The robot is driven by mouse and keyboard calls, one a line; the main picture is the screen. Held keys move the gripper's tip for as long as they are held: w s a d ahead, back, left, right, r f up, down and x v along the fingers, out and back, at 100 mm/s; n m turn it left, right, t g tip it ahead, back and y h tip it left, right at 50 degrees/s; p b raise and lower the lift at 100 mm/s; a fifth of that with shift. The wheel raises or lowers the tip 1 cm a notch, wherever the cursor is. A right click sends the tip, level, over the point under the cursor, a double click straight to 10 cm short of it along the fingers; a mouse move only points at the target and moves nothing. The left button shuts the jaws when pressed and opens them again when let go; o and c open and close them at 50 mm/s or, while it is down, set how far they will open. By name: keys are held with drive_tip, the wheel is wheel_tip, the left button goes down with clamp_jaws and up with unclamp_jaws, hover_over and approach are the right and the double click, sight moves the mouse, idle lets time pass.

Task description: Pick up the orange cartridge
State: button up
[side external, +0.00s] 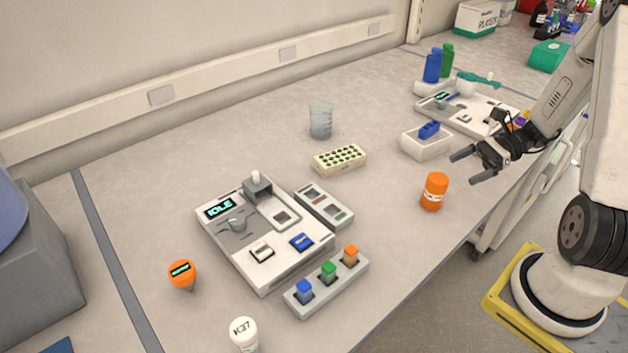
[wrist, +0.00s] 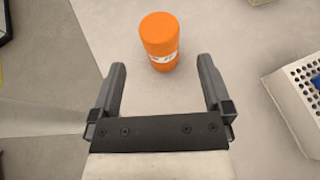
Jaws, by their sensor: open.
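A small orange cartridge (side external: 351,255) stands upright in the right-hand slot of a light grey holder (side external: 330,288), beside a green cartridge (side external: 328,271) and a blue cartridge (side external: 304,290). It does not show in the wrist view. My gripper (side external: 472,166) is open and empty above the right side of the bench, well away from the holder. In the wrist view my gripper (wrist: 162,75) has its fingers spread apart, with a larger orange bottle (wrist: 159,40) with a white label beyond and between them. The orange bottle (side external: 434,191) stands upright on the bench.
A white device (side external: 280,257) reading IDLE stands behind the holder. A grey block with slots (side external: 323,204), a cream rack (side external: 340,159) and a clear beaker (side external: 320,120) stand farther back. A white-capped vial (side external: 244,333) is at the front. Bench between bottle and holder is clear.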

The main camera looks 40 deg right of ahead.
sight(439, 178)
drive_tip(key=shift+x, duration=1.35)
drive_tip(key=shift+x, duration=2.6)
drive_tip(key=c, duration=1.3)
drive_tip(key=shift+r, duration=0.1)
drive_tip(key=shift+r, duration=4.9)
